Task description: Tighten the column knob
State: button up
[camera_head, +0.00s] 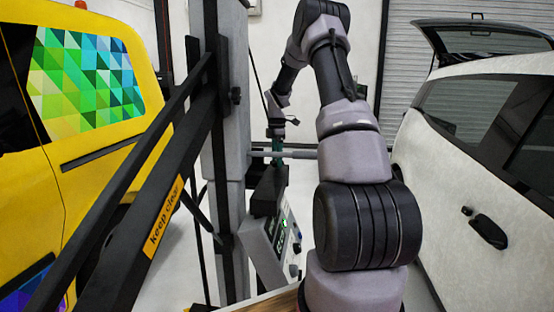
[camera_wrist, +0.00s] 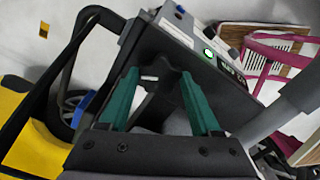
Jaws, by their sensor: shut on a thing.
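My gripper (camera_head: 277,158) reaches down beside the grey upright column (camera_head: 224,130), with its green fingers above a black housing. In the wrist view its two green fingers (camera_wrist: 158,76) stand on both sides of a dark lobed part, which looks like the column knob (camera_wrist: 157,100), and are shut on it. The knob is partly hidden by the gripper and blends with the dark housing behind it. In the head view I cannot make the knob out. How tight it is does not show.
A control box (camera_head: 272,248) with a lit green display hangs below my gripper. A grey horizontal bar (camera_head: 300,154) passes close by. Black slanted beams (camera_head: 150,215) cross at left. A yellow vehicle (camera_head: 110,170) stands left, a white car (camera_head: 455,150) right.

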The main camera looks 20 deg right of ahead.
jog(key=shift+m, duration=2.8)
jog(key=o, duration=1.4)
jog(key=shift+c, duration=0.2)
jog(key=shift+r, duration=0.15)
notch_tip(320, 180, up, 11)
jog(key=shift+f, duration=0.2)
